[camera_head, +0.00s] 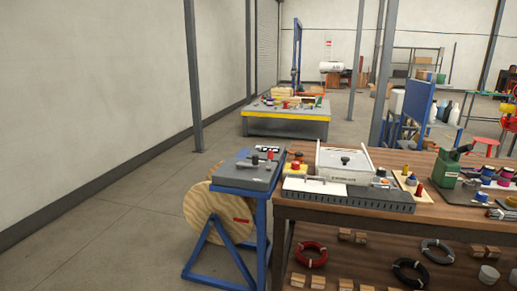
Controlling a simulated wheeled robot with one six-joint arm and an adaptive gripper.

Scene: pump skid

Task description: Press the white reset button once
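I cannot pick out a white reset button for certain; the small controls are too small to tell. A dark grey panel (240,175) sits on a blue stand (262,225) left of the wooden workbench. It carries a red-topped part (269,157), a dark knob and a black-and-white strip (267,149) at its back edge. A yellow box with a red top (296,167) stands on the bench's left end. My gripper is not in view.
A wooden cable reel (203,208) stands beside the blue stand. Floor (120,235) at left is clear. A yellow-edged table (285,123) stands behind.

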